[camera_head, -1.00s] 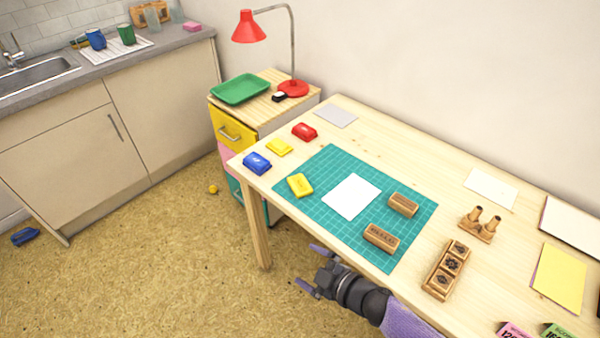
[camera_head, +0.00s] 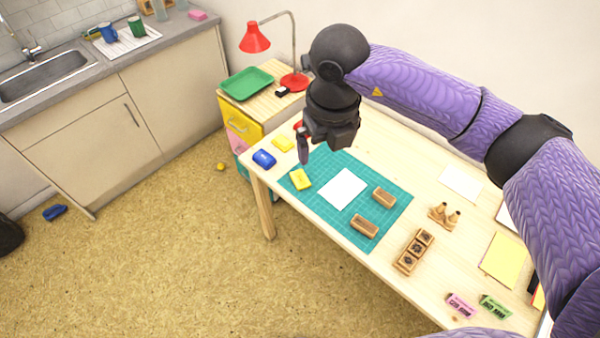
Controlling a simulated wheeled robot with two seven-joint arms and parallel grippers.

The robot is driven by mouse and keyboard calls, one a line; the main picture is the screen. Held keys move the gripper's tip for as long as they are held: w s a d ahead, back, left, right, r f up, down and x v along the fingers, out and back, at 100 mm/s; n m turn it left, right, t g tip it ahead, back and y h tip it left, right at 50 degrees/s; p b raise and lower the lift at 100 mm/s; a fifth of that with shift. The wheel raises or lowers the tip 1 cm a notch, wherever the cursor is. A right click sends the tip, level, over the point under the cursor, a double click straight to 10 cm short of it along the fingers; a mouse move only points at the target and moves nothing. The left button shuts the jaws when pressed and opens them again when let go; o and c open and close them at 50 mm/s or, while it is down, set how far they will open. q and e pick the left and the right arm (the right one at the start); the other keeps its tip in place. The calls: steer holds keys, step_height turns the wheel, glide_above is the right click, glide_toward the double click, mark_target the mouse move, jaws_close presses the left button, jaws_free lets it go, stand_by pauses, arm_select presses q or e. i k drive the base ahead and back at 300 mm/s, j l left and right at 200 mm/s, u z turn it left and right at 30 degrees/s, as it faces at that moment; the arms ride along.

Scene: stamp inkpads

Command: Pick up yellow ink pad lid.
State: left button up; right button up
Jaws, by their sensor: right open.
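Two yellow pieces show in the head view. One yellow piece (camera_head: 301,180) lies on the left part of the green cutting mat (camera_head: 335,215). The other yellow piece (camera_head: 283,144) lies on the bare wood beside the blue ink pad (camera_head: 264,159). I cannot tell for sure which is the lid; the one on the mat looks rimmed. My right gripper (camera_head: 304,150) is open and empty, pointing down above the far left of the table, near both yellow pieces. It partly hides the red ink pad (camera_head: 298,126). My left gripper is not in view.
White paper (camera_head: 342,188) and two wooden stamps (camera_head: 384,198) (camera_head: 364,227) lie on the mat. A stamp holder (camera_head: 413,252) stands to the right. A drawer cabinet with a green tray (camera_head: 246,83) and red lamp (camera_head: 254,38) stands behind the table's left end.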

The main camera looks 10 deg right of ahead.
mark_target(299, 178)
steer(key=i, duration=1)
